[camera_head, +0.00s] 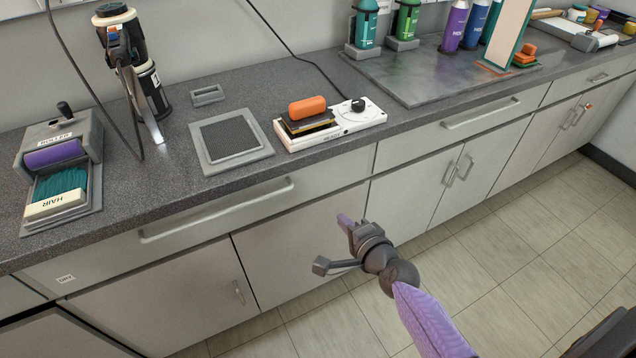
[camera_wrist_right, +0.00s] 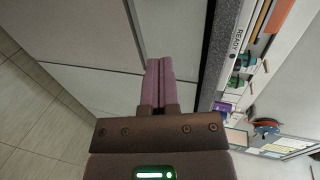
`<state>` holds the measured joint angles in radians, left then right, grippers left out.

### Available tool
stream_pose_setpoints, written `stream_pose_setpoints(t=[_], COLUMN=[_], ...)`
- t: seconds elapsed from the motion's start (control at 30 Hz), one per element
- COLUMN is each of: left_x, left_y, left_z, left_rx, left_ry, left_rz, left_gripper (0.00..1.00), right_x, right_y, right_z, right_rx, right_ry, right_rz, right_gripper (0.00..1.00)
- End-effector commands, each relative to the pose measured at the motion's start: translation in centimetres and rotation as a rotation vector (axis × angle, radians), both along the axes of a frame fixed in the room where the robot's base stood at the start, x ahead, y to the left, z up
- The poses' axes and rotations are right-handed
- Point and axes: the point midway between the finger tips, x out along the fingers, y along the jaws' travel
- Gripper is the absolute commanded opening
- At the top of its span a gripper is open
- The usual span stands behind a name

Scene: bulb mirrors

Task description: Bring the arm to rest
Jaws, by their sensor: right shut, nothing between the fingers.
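My right gripper (camera_head: 345,222) is in front of the cabinet doors, below the counter's front edge, with its arm coming in from the lower right. Its purple fingers are together with nothing between them; they also show closed in the right wrist view (camera_wrist_right: 159,82). It touches nothing that I can see. My left gripper does not show in either view.
The grey counter (camera_head: 180,190) runs along the wall. On it are a hair tray (camera_head: 60,190), a dark pad (camera_head: 232,140), a white device (camera_head: 350,120) with an orange block (camera_head: 307,107), and several bottles. The floor (camera_head: 500,260) in front is clear.

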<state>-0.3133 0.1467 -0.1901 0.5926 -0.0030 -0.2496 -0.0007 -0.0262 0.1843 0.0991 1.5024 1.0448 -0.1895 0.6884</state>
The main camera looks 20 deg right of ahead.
Motion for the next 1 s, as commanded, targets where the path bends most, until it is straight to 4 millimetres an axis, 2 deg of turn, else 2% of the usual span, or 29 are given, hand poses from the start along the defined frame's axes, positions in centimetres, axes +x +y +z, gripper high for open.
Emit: stream_pose_setpoints(t=[0.07,0.13,0.17,0.23,0.27,0.3,0.37,0.4,0.47,0.5,0.6,0.63,0.7,0.8,1.0], left_x=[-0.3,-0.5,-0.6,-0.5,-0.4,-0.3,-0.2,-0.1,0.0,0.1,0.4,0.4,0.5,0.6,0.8], left_y=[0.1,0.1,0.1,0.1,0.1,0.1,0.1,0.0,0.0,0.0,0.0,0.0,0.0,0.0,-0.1], left_z=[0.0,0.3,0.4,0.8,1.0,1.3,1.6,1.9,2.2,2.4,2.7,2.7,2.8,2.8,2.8], left_rx=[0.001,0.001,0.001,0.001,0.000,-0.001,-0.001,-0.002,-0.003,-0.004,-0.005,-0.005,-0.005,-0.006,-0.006], left_ry=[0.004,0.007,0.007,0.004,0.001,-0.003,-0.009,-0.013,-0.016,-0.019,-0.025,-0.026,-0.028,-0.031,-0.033], left_rz=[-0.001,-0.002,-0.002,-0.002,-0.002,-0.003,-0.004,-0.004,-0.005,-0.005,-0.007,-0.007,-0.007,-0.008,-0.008], left_gripper=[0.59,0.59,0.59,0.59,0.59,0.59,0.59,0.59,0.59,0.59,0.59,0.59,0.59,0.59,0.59], right_x=[-0.2,-1.2,-2.1,-5.6,-7.7,-11.0,-16.4,-20.2,-25.9,-29.6,-37.1,-38.8,-41.7,-43.5,-43.6], right_y=[0.0,0.3,0.5,1.1,1.4,1.8,2.2,2.4,2.6,2.5,2.3,2.2,2.0,1.8,1.8], right_z=[-0.3,-2.2,-3.7,-8.4,-10.7,-13.6,-17.3,-19.3,-21.5,-22.4,-23.5,-23.5,-23.6,-23.5,-23.6], right_rx=[-0.008,-0.066,-0.116,-0.282,-0.367,-0.483,-0.646,-0.745,-0.873,-0.945,-1.068,-1.092,-1.130,-1.152,-1.155], right_ry=[0.008,0.066,0.112,0.265,0.341,0.444,0.584,0.668,0.774,0.830,0.916,0.930,0.947,0.955,0.953], right_rz=[0.002,0.025,0.048,0.142,0.202,0.299,0.469,0.596,0.797,0.932,1.233,1.305,1.433,1.519,1.526], right_gripper=[0.00,0.00,0.00,0.00,0.00,0.00,0.00,0.00,0.00,0.00,0.00,0.00,0.00,0.00,0.00])
